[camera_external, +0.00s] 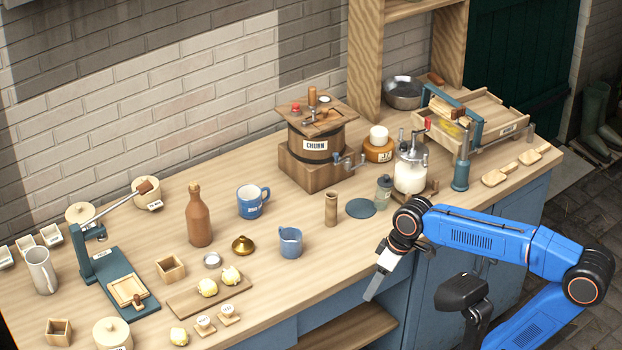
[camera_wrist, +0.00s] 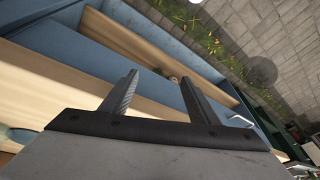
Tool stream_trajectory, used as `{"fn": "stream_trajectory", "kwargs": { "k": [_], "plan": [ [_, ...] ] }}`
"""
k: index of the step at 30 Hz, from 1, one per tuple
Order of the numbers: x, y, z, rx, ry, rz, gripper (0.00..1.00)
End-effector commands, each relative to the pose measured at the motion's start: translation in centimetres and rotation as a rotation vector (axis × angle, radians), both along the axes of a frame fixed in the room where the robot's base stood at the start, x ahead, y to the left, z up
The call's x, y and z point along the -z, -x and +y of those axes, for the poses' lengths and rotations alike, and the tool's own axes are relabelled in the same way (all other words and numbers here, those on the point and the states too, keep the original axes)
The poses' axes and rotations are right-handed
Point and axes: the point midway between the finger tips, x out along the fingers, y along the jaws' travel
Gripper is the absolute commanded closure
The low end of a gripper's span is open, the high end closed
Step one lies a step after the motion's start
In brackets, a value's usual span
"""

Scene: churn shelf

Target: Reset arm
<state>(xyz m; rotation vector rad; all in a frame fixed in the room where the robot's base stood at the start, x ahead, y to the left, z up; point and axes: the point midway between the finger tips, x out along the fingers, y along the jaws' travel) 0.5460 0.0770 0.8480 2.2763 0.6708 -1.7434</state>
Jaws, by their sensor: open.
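My gripper (camera_external: 374,287) hangs in front of the counter's front edge, at the end of my blue arm, with its tip pointing down and to the left. In the wrist view my gripper (camera_wrist: 160,90) has its two fingers spread apart with nothing between them. Beyond the fingers are the blue cabinet (camera_wrist: 95,62) and its open wooden shelves (camera_wrist: 150,55). No object is held.
The wooden counter (camera_external: 315,280) carries a churn (camera_external: 316,145), a glass jar (camera_external: 410,172), a blue jug (camera_external: 290,242), a blue mug (camera_external: 250,202) and a brown bottle (camera_external: 199,220). An open shelf (camera_external: 350,328) lies below the counter near my gripper. Paved floor is at the right.

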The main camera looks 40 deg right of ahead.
Motion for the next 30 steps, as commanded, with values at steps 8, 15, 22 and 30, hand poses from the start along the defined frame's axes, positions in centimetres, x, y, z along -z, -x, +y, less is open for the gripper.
{"fn": "stream_trajectory", "kwargs": {
  "k": [8,15,22,30],
  "plan": [
    [4.2,2.3,-8.5,0.263,0.039,-0.078,0.45],
    [7.5,4.7,-13.3,0.437,0.074,-0.13,0.45],
    [8.6,5.6,-14.7,0.49,0.086,-0.148,0.45],
    [8.6,5.6,-14.7,0.49,0.086,-0.148,0.45]
  ]
}}
